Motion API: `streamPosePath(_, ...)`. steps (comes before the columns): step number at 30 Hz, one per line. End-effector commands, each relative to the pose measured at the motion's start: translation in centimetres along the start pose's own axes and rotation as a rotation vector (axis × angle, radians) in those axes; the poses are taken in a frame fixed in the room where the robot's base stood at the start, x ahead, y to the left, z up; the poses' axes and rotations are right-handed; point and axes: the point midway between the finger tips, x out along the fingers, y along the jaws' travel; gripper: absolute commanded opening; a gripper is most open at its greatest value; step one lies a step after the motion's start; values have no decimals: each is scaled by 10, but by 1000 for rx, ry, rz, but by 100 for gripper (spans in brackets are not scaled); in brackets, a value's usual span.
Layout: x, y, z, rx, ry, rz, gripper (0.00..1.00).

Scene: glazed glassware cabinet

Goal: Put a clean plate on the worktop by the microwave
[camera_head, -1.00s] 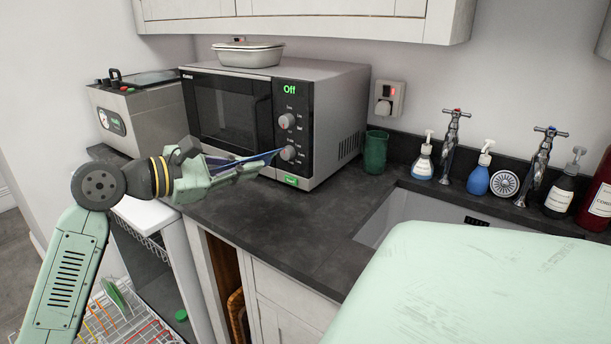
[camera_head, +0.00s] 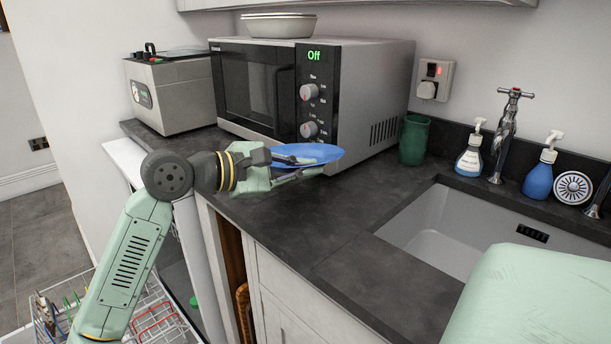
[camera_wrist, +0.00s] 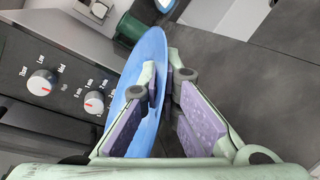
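A blue plate (camera_head: 318,152) is held by its near edge in my gripper (camera_head: 298,168), above the worktop in front of the microwave's right side. It is close to level in the head view. In the wrist view the plate (camera_wrist: 153,52) is seen at a slant, with its rim running between the two fingers of my gripper (camera_wrist: 164,84). The fingers partly hide it. The microwave (camera_head: 375,85) stands at the back of the dark worktop (camera_head: 330,222) and its display reads Off.
A green cup (camera_head: 414,140) stands right of the microwave. The sink (camera_head: 440,232), tap (camera_head: 505,135) and soap bottles are farther right. A pale bowl (camera_head: 278,25) sits on the microwave, and a steel appliance (camera_head: 172,95) is left of it. A dishwasher rack (camera_head: 150,315) is pulled out below.

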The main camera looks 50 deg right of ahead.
Motion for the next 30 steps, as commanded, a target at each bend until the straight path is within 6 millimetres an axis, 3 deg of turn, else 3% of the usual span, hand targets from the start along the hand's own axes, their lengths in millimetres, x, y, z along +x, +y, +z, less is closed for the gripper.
streamPosePath(8, 4, -13, -10, -1, -1, 1, 0)
streamPosePath(21, 14, -53, -42, 0, 0, 2, 0)
streamPosePath(30, 15, -56, -45, 0, 0, 2, 0)
